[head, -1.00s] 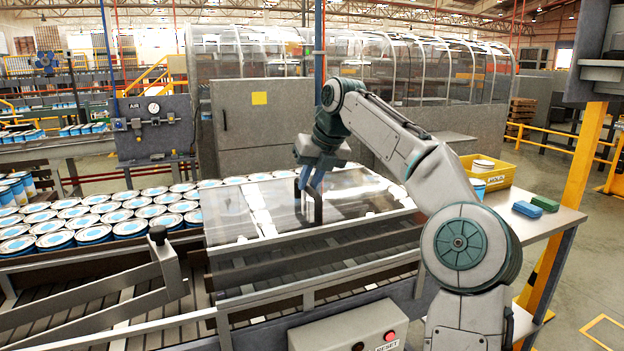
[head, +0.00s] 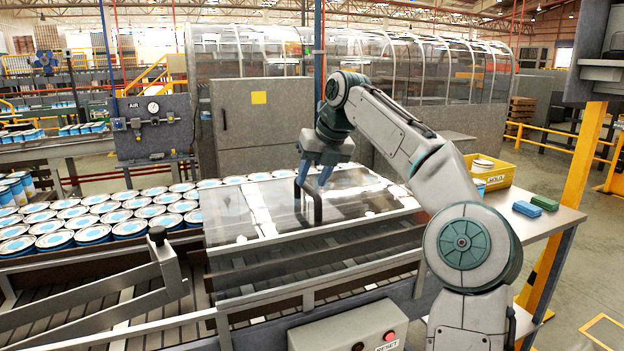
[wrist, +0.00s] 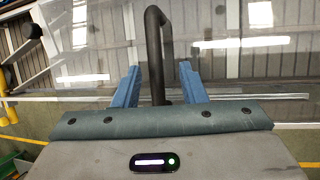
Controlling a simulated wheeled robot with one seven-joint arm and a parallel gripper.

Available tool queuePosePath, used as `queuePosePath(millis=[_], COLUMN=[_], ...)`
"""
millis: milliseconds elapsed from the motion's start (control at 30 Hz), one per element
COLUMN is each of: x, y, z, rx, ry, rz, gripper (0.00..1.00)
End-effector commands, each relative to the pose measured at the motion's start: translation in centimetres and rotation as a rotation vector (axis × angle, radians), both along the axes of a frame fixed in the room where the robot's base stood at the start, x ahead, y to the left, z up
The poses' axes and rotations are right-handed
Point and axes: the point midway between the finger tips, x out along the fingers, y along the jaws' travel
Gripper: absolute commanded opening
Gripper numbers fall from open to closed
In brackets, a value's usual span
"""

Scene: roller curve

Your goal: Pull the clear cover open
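The clear cover (head: 236,215) lies closed-looking, flat and slightly sloped, over the roller conveyor in the head view. Its black bar handle (head: 317,209) stands up from it. My gripper (head: 314,176) is at the top of this handle. In the wrist view the two blue fingers of my gripper (wrist: 158,82) are spread apart, and the dark handle (wrist: 154,50) runs between them. A gap shows on each side of the handle, so the fingers are open around it, not closed on it. Whether the handle touches the palm is hidden.
Rows of white-and-blue cans (head: 93,234) fill the conveyor at left. A metal guide arm (head: 110,290) and a front rail (head: 265,302) stand before the cover. A grey reset box (head: 335,332) is at the front. A yellow bin (head: 497,176) sits on the right-hand table.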

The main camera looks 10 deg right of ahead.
Motion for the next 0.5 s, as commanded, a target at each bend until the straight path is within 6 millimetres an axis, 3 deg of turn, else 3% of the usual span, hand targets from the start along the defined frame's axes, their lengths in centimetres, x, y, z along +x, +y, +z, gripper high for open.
queuePosePath(millis=[300,500], x=[-2.5,-3.8], y=[-1.8,-2.7], z=[6.8,10.1], rx=[0.004,0.003], ry=[-0.002,-0.002], rz=[-0.002,-0.003], gripper=[0.38,0.38])
